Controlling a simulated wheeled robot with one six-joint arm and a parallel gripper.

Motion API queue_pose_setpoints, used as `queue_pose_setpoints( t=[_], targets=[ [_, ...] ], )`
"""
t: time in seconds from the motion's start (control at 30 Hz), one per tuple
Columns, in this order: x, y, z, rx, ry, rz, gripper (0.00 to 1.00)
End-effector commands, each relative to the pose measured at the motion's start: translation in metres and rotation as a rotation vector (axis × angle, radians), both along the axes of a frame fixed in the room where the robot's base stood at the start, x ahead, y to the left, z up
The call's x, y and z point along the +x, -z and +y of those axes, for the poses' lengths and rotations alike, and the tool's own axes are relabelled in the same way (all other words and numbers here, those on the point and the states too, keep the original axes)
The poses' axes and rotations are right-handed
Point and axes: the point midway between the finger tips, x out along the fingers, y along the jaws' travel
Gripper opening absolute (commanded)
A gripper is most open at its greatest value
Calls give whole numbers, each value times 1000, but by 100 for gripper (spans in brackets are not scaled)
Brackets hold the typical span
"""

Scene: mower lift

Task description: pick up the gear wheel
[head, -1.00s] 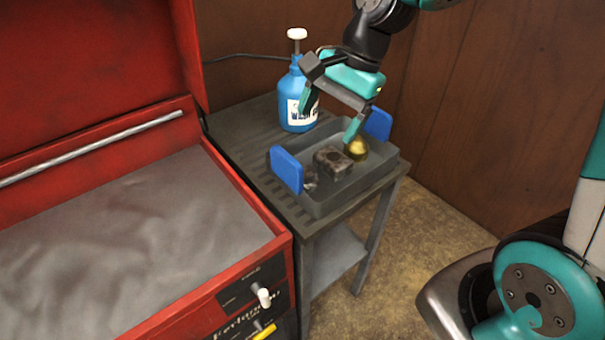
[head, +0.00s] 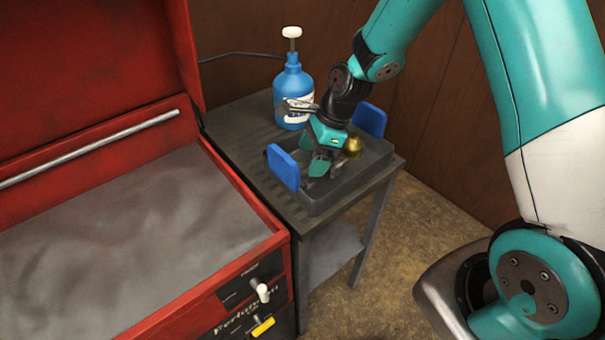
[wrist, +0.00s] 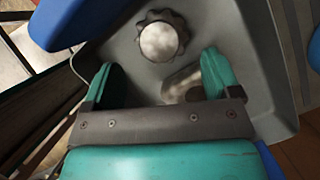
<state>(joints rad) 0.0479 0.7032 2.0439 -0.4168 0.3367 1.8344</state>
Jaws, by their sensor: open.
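The gear wheel (wrist: 158,36) lies flat on the floor of the grey tray (wrist: 245,50), a dark toothed ring with a pale, worn middle. In the wrist view it is just beyond my fingertips, roughly centred between them. My gripper (wrist: 160,72) is open with nothing held. In the head view my gripper (head: 318,166) points down low inside the tray (head: 330,205), near the left blue handle (head: 283,167). My gripper hides the gear wheel there. A grey metal block (wrist: 182,85) lies between the fingers, partly behind the right one.
A brass rounded piece (head: 352,146) sits in the tray beside my gripper. The right blue handle (head: 370,119) rises at the far side. A blue pump bottle (head: 293,90) stands behind on the dark side table (head: 240,125). A red cabinet (head: 245,190) borders the table's left.

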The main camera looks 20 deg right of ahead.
Motion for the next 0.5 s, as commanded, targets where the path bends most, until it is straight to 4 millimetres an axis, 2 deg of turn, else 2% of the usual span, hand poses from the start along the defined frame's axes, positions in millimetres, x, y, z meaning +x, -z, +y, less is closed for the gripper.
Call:
queue_pose_setpoints(
  t=[0.17,0.4,0.5],
  targets=[
    [0,10,5,0,-1,2,83],
    [3,42,20,0,-2,4,83],
    [3,50,23,-1,-1,1,83]
  ],
)
